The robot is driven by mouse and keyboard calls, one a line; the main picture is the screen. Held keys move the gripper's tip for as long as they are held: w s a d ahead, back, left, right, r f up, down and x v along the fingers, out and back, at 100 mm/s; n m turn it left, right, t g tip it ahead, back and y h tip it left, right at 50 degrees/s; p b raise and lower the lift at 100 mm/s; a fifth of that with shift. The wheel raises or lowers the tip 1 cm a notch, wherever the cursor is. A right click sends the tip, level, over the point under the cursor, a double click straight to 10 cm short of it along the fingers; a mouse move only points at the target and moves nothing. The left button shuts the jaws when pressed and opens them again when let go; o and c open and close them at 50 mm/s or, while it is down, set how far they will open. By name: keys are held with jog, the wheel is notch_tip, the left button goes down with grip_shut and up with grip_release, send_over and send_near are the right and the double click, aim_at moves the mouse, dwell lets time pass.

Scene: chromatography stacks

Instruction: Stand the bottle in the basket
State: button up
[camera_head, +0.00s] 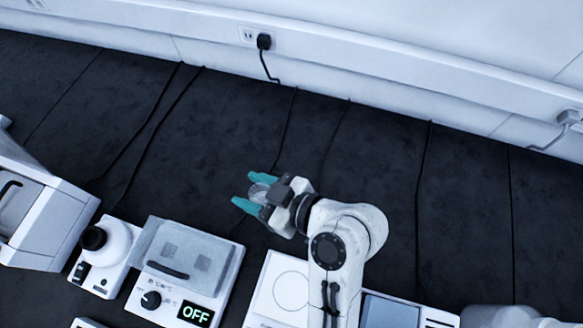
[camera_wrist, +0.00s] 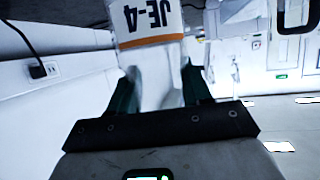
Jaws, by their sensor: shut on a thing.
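My gripper (camera_head: 246,189), with teal fingers, reaches out over the dark surface left of my arm in the head view. It is shut on a bottle (camera_wrist: 150,20). In the wrist view the bottle is white, with an orange band and a label that reads "JE-4" upside down; its far end is cut off by the top of the picture. In the head view only a small greyish part of the bottle (camera_head: 260,190) shows between the fingers. I cannot make out a basket in either view.
A white box-like machine (camera_head: 40,215) stands at far left. Cables cross the dark surface. A wall outlet with a plug (camera_head: 264,41) is at the back.

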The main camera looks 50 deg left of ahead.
notch_tip(320, 180, down, 6)
jog(key=shift+w+a+f, duration=0.1)
jog(key=shift+w, duration=0.05)
jog(key=shift+f+p, duration=0.3)
jog(key=shift+f, duration=2.2)
jog(key=shift+f, duration=0.15)
jog(key=o, duration=1.2)
